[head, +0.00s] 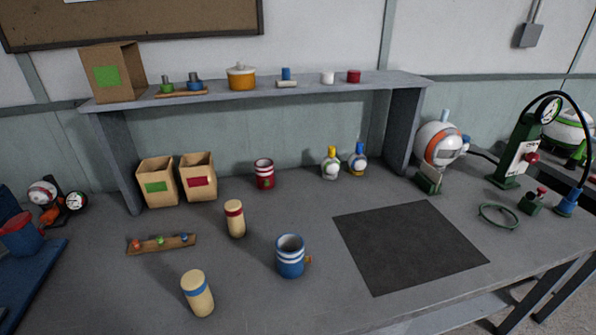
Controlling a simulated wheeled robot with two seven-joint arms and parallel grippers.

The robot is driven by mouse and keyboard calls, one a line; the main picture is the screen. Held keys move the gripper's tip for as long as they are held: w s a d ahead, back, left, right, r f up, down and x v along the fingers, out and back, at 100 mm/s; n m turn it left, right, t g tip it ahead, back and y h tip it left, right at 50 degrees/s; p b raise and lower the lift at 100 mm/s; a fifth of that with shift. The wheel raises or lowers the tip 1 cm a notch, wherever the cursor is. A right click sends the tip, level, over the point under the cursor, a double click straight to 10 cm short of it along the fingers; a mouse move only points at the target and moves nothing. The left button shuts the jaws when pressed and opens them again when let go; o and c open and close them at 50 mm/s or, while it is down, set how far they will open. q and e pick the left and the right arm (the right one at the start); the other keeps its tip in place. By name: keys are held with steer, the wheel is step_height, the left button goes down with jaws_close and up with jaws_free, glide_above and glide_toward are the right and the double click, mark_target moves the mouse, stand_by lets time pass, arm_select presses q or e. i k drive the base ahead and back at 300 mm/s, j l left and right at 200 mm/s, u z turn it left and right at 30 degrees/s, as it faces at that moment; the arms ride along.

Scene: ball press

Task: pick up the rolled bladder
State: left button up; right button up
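Two cream rolls stand upright on the grey bench and look like rolled bladders. The blue-banded roll (197,296) is near the front edge, left of centre. The red-banded roll (235,220) stands farther back and slightly right of it. I cannot tell from the picture which one the task names. Neither roll is held or touched. Neither of my grippers shows in the head view.
A blue-and-white mug (290,258) stands right of the rolls. A wooden strip with small knobs (161,244) lies to their left. Behind are two cardboard boxes (158,185) and a red striped can (264,174). A dark mat (408,245) lies bare at right.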

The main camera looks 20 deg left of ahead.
mark_target(194, 284)
steer(key=u, duration=1.4)
